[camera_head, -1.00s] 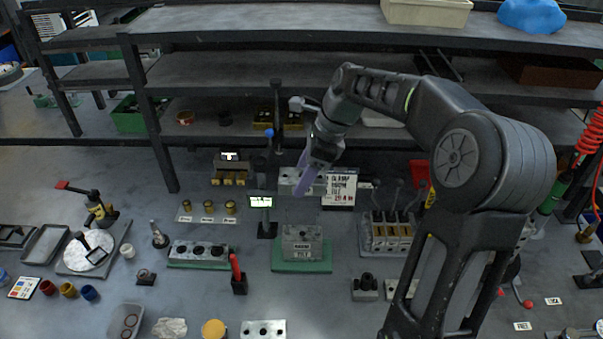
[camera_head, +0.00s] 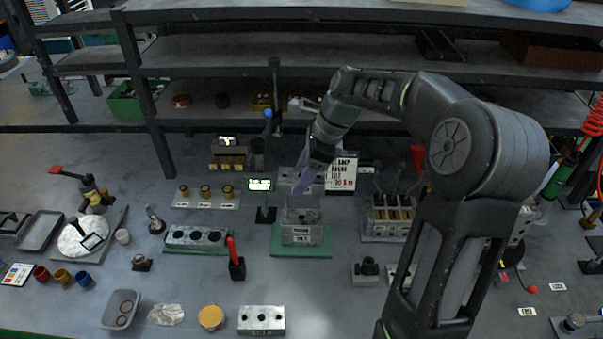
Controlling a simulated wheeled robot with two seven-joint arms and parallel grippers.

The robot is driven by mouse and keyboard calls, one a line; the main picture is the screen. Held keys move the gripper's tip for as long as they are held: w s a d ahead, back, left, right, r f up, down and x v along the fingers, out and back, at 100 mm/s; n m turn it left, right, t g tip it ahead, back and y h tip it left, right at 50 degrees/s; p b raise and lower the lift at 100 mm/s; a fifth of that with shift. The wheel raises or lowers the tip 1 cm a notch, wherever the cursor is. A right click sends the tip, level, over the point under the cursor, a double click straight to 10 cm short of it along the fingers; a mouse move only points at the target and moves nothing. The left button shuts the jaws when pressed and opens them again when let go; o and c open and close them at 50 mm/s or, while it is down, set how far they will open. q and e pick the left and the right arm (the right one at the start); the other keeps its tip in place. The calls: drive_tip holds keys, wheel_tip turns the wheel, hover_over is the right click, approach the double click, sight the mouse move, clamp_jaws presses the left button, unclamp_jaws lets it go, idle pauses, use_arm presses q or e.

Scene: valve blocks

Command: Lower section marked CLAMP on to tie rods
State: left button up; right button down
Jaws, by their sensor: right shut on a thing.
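My right gripper (camera_head: 301,187), with purple fingers, is shut on a grey block (camera_head: 285,179). The fingers and wrist cover part of this block, and I cannot read any marking on it. It is held above and slightly behind a grey stacked block (camera_head: 301,235) with a white label on its front. That stack stands on a green base (camera_head: 285,252). Thin upright tie rods above the stack are too faint to make out clearly. A gap shows between the held block and the stack. My left gripper is not in view.
A small lit screen (camera_head: 260,184) stands left of the held block, and a printed sign (camera_head: 342,173) stands close to its right. A lever block (camera_head: 390,222) is further right. A red-handled tool (camera_head: 235,262) stands left of the green base. Dark shelves (camera_head: 220,62) cross the back.

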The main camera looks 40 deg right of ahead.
sight(296, 217)
drive_tip(key=shift+r+p, duration=0.1)
drive_tip(key=shift+p, duration=0.65)
idle(1.7)
idle(0.5)
drive_tip(key=shift+f, duration=0.4)
drive_tip(key=shift+f+b, duration=3.15)
drive_tip(key=shift+f, duration=2)
drive_tip(key=shift+c, duration=2.4)
unclamp_jaws()
drive_tip(key=shift+f, duration=0.1)
